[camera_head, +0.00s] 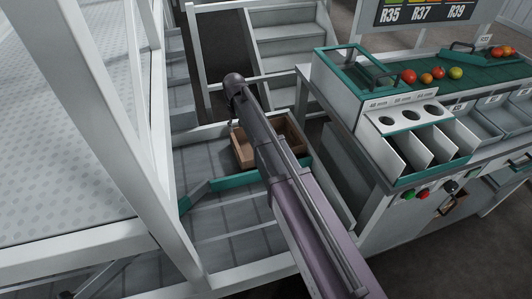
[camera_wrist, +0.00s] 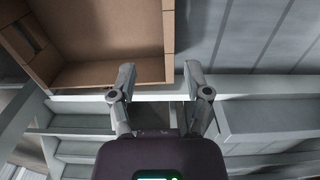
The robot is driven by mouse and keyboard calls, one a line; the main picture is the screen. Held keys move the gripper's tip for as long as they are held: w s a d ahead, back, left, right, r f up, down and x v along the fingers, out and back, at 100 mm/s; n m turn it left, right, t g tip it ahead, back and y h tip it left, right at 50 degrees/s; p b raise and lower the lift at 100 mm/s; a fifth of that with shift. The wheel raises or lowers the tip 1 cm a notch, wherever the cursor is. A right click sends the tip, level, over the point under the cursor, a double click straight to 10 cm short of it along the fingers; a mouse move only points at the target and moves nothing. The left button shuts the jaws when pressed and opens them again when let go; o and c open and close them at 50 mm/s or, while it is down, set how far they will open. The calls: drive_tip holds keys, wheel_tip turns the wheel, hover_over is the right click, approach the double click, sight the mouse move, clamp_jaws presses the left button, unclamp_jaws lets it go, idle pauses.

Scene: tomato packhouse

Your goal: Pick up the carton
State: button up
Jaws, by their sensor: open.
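The carton is a brown open-topped cardboard box. In the head view the carton (camera_head: 242,148) stands on a grey slatted surface, partly hidden behind my arm. In the wrist view the carton (camera_wrist: 110,74) fills the upper left, with its inside showing and no contents visible in the part I see. My gripper (camera_wrist: 164,80) is open, its two fingers apart. The left finger overlaps the carton's near right corner in the picture; the right finger is to the right of the carton. I cannot tell whether either finger touches it. The gripper's fingers are hidden in the head view.
A teal rail (camera_head: 235,181) runs along the slatted surface (camera_head: 228,216) in front of the carton. To the right stands a sorting bench (camera_head: 375,165) with bins and tomatoes (camera_head: 426,78). White stairs (camera_head: 287,45) rise behind. A white post (camera_head: 126,110) stands at the left.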

sight(237, 144)
drive_tip(key=shift+w+a+f, duration=0.15)
drive_tip(key=shift+a, duration=0.2)
drive_tip(key=shift+w+a+f, duration=0.15)
drive_tip(key=shift+a, duration=0.2)
drive_tip(key=shift+f, duration=0.1)
wheel_tip(237, 144, down, 8)
drive_tip(key=b, duration=0.8)
drive_tip(key=shift+f+b, duration=0.2)
drive_tip(key=shift+b, duration=0.2)
drive_tip(key=shift+f, duration=0.15)
wheel_tip(237, 144, down, 5)
drive_tip(key=b, duration=0.5)
idle(0.6)
clamp_jaws()
